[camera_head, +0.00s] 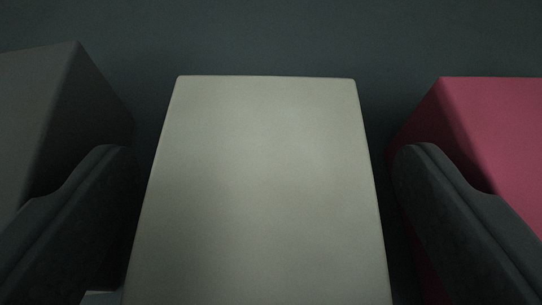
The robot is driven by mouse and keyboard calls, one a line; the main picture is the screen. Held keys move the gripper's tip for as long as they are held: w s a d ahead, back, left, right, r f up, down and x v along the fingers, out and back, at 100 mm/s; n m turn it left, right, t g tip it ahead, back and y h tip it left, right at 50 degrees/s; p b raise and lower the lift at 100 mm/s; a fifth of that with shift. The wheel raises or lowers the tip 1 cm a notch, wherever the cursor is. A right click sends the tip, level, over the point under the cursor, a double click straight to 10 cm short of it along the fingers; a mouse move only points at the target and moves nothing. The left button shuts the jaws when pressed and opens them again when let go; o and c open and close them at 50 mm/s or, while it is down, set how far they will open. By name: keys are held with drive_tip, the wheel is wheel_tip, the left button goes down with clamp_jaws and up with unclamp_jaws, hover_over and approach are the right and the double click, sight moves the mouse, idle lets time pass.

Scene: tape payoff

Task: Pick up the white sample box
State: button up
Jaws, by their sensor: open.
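The white sample box (265,180) fills the middle of the view, its pale top face running down past the bottom edge. My gripper (262,165) is open. One dark finger shows on the left of the box and one on the right, with a narrow gap visible between each fingertip and the box. The fingers appear to straddle the box; I cannot tell how far down its sides they reach. The near end of the box is out of view.
A dark grey box (35,120) stands to the left, close beside the left finger. A pink-red box (495,135) stands to the right, close beside the right finger. The dark surface (265,35) beyond the white box is clear.

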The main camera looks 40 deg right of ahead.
drive_tip(key=shift+w+f, duration=0.15)
drive_tip(key=shift+w, duration=0.15)
drive_tip(key=c, duration=1.2)
drive_tip(key=shift+o, duration=0.2)
drive_tip(key=shift+s, duration=0.1)
